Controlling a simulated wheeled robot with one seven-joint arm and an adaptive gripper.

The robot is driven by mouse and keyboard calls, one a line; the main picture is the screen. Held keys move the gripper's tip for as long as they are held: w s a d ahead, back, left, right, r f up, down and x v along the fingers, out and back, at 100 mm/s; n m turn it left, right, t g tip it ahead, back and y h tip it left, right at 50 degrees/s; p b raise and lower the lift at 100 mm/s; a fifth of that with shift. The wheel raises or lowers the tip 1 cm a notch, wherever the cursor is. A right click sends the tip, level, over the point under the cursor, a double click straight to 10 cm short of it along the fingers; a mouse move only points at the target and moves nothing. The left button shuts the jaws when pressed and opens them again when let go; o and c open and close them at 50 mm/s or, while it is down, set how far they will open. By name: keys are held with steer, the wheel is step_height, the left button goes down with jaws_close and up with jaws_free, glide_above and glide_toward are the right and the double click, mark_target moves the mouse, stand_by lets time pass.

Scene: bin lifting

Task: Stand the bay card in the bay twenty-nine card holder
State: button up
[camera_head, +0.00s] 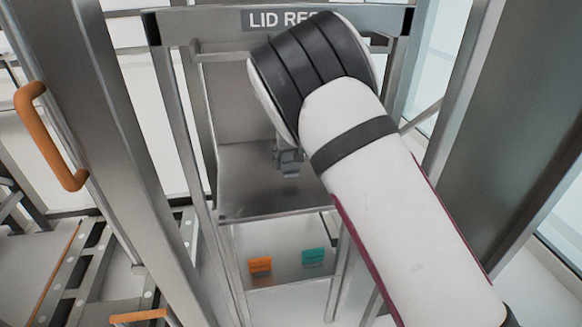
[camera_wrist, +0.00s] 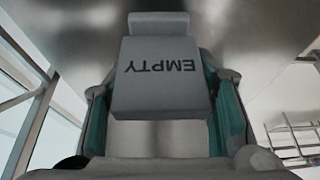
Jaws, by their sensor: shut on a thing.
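The bay card (camera_wrist: 163,85) is a grey plate with "EMPTY" on it, upside down in the wrist view. My gripper (camera_wrist: 160,110) is shut on it, with teal-padded fingers at its left and right sides. A grey tab shows just beyond the card's top edge; I cannot tell whether it belongs to the card or a holder. In the head view my gripper (camera_head: 288,160) is small and partly hidden by my arm, above a grey metal shelf (camera_head: 250,200). I cannot make out the bay twenty-nine card holder.
The shelf stands in a metal frame under a sign beginning "LID RES" (camera_head: 275,20), partly covered by my arm. An orange block (camera_head: 260,265) and a teal block (camera_head: 313,257) sit lower down. Metal posts stand on both sides; an orange handle (camera_head: 50,135) is at left.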

mark_target(291, 167)
steer(key=shift+w+d+f, duration=0.1)
steer(key=shift+d+f, duration=0.05)
steer(key=shift+f, duration=0.75)
steer(key=shift+w+d+f, duration=0.1)
steer(key=shift+f, duration=0.8)
steer(key=shift+f, duration=0.1)
steer(key=o, duration=1.2)
